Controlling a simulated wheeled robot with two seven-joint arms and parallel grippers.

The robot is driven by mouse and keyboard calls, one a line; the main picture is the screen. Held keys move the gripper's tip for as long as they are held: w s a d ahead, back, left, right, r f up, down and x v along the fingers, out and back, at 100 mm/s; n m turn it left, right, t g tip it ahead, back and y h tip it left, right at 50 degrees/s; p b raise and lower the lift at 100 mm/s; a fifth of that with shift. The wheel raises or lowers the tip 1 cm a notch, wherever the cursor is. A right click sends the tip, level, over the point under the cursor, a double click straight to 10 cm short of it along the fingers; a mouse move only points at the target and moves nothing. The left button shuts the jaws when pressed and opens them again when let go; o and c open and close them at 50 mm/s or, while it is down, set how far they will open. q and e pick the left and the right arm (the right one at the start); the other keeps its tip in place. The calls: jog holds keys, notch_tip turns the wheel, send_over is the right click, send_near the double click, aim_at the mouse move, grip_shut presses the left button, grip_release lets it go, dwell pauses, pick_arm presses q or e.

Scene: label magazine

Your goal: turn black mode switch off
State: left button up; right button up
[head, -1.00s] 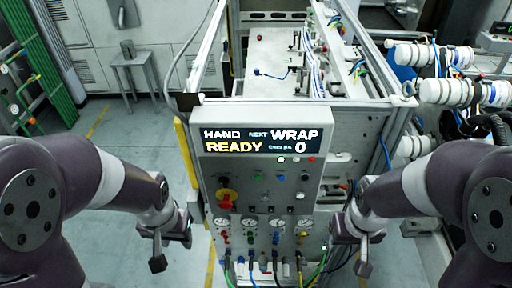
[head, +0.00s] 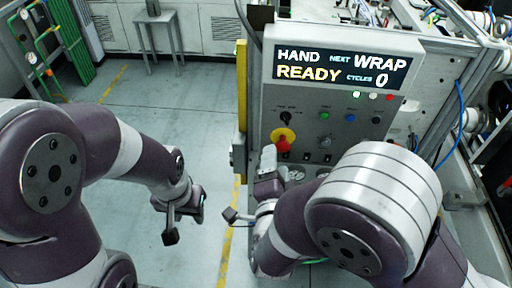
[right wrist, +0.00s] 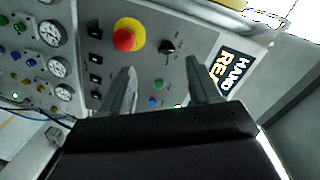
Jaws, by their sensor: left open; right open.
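A black rotary knob (head: 286,117), which looks like the mode switch, sits on the grey control panel (head: 262,100), upper left below the display. It also shows in the right wrist view (right wrist: 168,47), with its pointer tilted; its setting cannot be read. My right gripper (head: 250,188) is in front of the panel's lower left, open and empty. In the right wrist view its two fingers (right wrist: 160,85) are spread, apart from the knob, which appears above and between them. My left gripper (head: 184,220) is open and empty over the floor left of the panel.
A red emergency stop on a yellow base (head: 283,140) sits just below the knob. Green (head: 325,115) and blue (head: 350,118) buttons are to the right. Several small black switches (right wrist: 95,59) and gauges (right wrist: 57,67) are nearby. The display (head: 340,68) reads HAND, READY, WRAP, 0.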

jog(key=s+t, duration=0.1)
jog(key=m+p, duration=0.1)
jog(key=p, duration=0.2)
send_near(286, 121)
jog(key=w+p, duration=0.1)
jog(key=w, duration=0.1)
jog(key=w+p, duration=0.1)
jog(key=w, duration=0.2)
jog(key=w+p, duration=0.1)
jog(key=w, duration=0.1)
jog(key=shift+w+a, duration=0.25)
jog(key=shift+w, duration=0.05)
jog(key=shift+w+d+f, duration=0.15)
jog(key=shift+w+d, duration=0.05)
jog(key=shift+d, duration=0.2)
jog(key=shift+a, duration=0.2)
jog(key=shift+c, duration=0.5)
jog(key=shift+a, duration=0.15)
jog(key=c, duration=0.9)
pick_arm(q)
jog(key=r, duration=0.1)
jog(key=d+r, duration=0.1)
jog(key=r, duration=0.3)
jog(key=shift+w+d+r, duration=0.1)
jog(key=shift+d, duration=0.2)
pick_arm(e)
jog(key=shift+c, duration=0.2)
